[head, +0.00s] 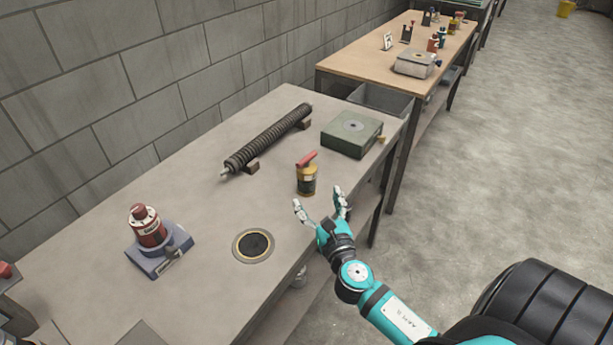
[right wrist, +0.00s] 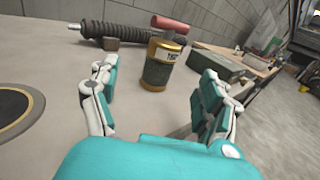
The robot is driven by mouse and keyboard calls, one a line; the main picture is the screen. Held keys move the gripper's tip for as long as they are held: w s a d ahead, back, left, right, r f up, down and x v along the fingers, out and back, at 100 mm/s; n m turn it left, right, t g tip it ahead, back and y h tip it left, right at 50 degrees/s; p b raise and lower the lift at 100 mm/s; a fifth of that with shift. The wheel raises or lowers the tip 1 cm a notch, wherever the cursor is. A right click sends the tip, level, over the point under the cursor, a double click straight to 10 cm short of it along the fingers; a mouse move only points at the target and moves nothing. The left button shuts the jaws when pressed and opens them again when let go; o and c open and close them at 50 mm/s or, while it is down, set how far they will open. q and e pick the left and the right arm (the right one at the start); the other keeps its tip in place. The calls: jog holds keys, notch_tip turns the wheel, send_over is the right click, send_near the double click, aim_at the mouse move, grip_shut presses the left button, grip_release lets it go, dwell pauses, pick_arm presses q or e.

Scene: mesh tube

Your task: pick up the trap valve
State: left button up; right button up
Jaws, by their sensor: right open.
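The trap valve is most likely the small brass and dark green cylinder with a red handle (head: 307,180), upright near the front edge of the grey table (head: 215,205). In the right wrist view the cylinder (right wrist: 161,65) stands ahead, between the open fingers and beyond their tips. My right gripper (head: 320,205) is open and empty, just in front of the cylinder and apart from it. My left gripper is not in view.
A dark ribbed tube (head: 268,138) lies on supports behind. A green box (head: 351,133) stands to the right. A brass-rimmed round opening (head: 253,245) and a red device on a blue base (head: 150,232) are left. A wooden table (head: 385,65) stands beyond.

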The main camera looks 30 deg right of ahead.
aim_at(308, 180)
jog(key=x, duration=0.6)
jog(key=shift+w, duration=0.2)
jog(key=x, duration=0.5)
jog(key=shift+d+f+p, duration=0.2)
jog(key=shift+d+p, duration=0.1)
jog(key=shift+d, duration=0.05)
jog(key=c, duration=1.5)
jog(key=shift+r, duration=0.1)
